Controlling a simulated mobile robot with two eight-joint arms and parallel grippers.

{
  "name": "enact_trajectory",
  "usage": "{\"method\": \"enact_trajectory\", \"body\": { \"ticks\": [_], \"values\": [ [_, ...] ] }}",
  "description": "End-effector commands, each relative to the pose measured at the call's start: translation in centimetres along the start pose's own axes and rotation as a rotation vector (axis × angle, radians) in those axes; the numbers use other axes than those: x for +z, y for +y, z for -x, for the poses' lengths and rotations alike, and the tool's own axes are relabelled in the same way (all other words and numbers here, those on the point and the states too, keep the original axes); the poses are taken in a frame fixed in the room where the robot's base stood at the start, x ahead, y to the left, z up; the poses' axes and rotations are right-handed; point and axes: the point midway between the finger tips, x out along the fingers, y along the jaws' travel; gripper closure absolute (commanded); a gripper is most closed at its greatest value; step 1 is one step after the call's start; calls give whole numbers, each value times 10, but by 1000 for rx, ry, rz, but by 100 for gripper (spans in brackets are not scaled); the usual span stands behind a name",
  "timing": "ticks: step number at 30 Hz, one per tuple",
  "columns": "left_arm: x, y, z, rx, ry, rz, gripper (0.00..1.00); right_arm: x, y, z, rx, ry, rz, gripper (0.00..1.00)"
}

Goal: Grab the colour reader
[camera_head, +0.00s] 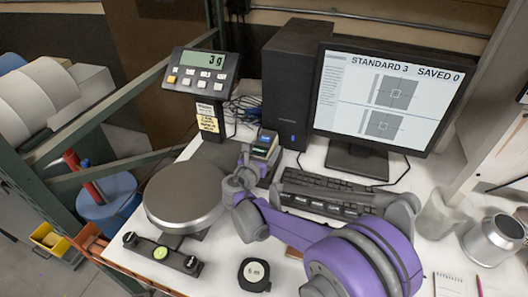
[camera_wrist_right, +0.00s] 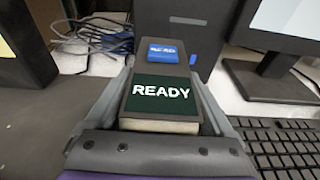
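The colour reader (camera_wrist_right: 158,90) is a dark handheld block with a blue button and a green screen reading READY in the right wrist view. In the head view the reader (camera_head: 264,146) is small, in front of the black computer tower. My right gripper (camera_head: 250,165) reaches it from the front. In the right wrist view the gripper's fingers (camera_wrist_right: 160,100) lie along both sides of the reader, with no clear gap on either side. The reader's underside is hidden, so I cannot tell if it is lifted. My left gripper is not in view.
A scale with a round plate (camera_head: 185,195) and a display (camera_head: 203,77) stands left. A keyboard (camera_head: 318,195), monitor (camera_head: 390,95) and tower (camera_head: 298,80) stand close to the right and behind. A tape measure (camera_head: 254,274) and metal jug (camera_head: 493,239) are on the white bench.

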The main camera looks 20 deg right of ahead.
Motion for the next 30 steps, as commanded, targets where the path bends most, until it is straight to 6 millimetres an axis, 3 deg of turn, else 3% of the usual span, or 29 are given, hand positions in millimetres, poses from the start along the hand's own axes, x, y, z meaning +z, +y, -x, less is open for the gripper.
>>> {"method": "enact_trajectory", "body": {
  "ticks": [2,14,25,30],
  "values": [
    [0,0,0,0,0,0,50,0,0,0,0,0,0,29],
    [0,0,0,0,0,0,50,0,0,0,0,0,0,100],
    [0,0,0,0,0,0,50,2,0,0,0,-1,1,100],
    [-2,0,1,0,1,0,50,21,0,4,0,-2,1,100]
  ]
}}
